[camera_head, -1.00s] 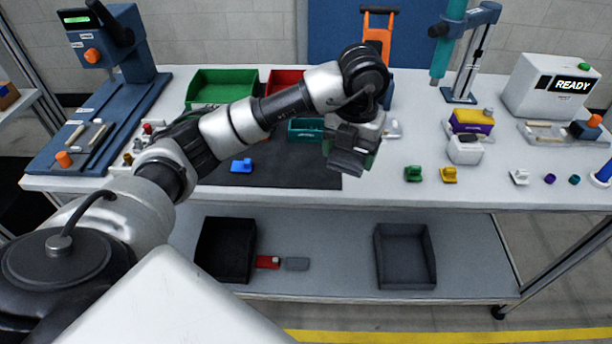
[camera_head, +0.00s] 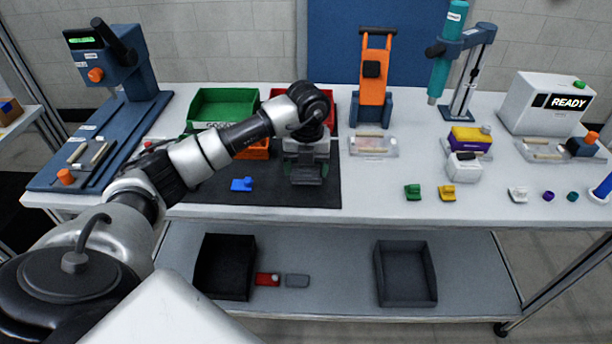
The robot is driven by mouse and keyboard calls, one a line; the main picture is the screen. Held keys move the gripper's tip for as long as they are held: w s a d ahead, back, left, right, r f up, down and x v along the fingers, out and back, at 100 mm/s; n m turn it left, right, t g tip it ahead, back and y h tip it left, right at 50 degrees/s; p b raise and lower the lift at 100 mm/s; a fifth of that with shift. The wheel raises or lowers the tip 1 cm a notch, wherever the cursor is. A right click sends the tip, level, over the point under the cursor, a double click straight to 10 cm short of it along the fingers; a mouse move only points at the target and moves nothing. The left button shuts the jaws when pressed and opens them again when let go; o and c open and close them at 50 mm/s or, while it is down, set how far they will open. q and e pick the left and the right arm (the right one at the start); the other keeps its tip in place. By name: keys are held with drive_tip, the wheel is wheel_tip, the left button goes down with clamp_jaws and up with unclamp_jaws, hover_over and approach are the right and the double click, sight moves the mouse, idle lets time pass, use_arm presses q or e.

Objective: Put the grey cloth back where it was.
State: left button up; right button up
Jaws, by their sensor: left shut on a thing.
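My left gripper (camera_head: 307,177) hangs over the dark mat (camera_head: 240,194) on the table, near its right part. It is shut on a small greyish thing, mostly hidden by the fingers; I cannot tell for sure that it is the grey cloth. A flat grey piece (camera_head: 297,281) lies on the lower shelf, right of a red item (camera_head: 267,280); its material is unclear. My right gripper is not in view.
A blue part (camera_head: 242,184) lies on the mat left of the gripper. Green (camera_head: 224,103) and red (camera_head: 327,108) bins stand behind, with a clear tray (camera_head: 373,146) to the right. Black (camera_head: 224,267) and grey (camera_head: 405,271) bins sit on the shelf.

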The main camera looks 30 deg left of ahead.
sight(306, 188)
use_arm(q)
wheel_tip(306, 188, down, 4)
drive_tip(key=shift+r+p, duration=0.15)
drive_tip(key=shift+p, duration=0.35)
drive_tip(key=shift+f, duration=0.2)
drive_tip(key=shift+f, duration=0.1)
drive_tip(key=o, duration=0.9)
drive_tip(key=shift+r, duration=0.25)
wheel_tip(306, 188, up, 12)
drive_tip(key=shift+f+b, duration=0.1)
drive_tip(key=shift+b, duration=1)
drive_tip(key=shift+d+f, duration=0.1)
